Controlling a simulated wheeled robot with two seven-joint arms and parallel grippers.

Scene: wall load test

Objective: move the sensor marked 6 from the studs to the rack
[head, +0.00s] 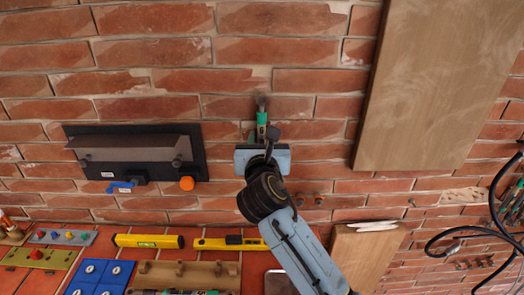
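My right gripper (263,137) is in front of the brick wall, at the end of the pale blue and black arm from below. A slim green sensor with a grey tip (262,104) stands up beyond the gripper. Its lower part is hidden, and I cannot tell whether the fingers hold it. I cannot read a 6 on it. Small copper-coloured studs (318,199) stick out of the wall to the right of the arm. A wooden rack (147,281) with pegs is at the bottom, with green pieces at its lower edge. My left gripper is not in view.
A black panel with a grey bar (130,148) is on the wall at left, with an orange knob (187,183). Yellow levels (148,241) and blue tiles (117,272) lie below. A large wooden board (435,85) and black cables (460,232) are at right.

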